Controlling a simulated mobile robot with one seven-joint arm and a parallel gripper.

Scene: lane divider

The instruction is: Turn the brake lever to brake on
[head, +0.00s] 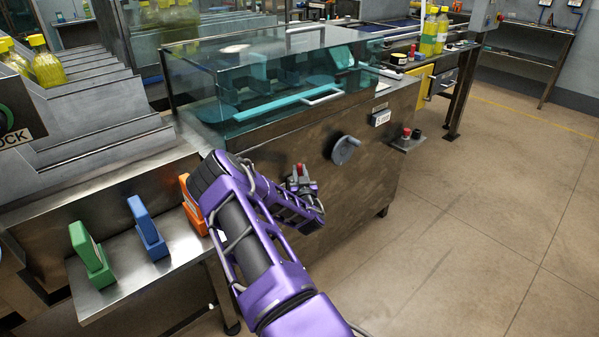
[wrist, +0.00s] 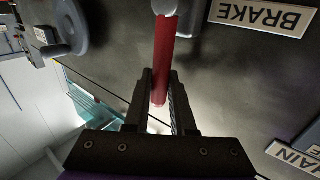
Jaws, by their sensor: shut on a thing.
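The brake lever (wrist: 163,60) has a red handle on a pale round pivot at the top edge of the wrist view. Its free end lies between the dark fingers of my gripper (wrist: 158,105), which is shut on it. A white BRAKE plate (wrist: 262,15) is beside the pivot, its text upside down in this view. In the head view, my gripper (head: 301,184) is at the dark metal front of the cabinet, with a small red part of the lever (head: 300,169) showing upright. The pivot is not clear there.
A grey round knob (head: 345,150) sits on the same front, right of my gripper. A red button (head: 406,133) is on a bracket farther right. Orange (head: 190,205), blue (head: 146,228) and green (head: 91,254) blocks stand on a shelf at left. The floor at right is clear.

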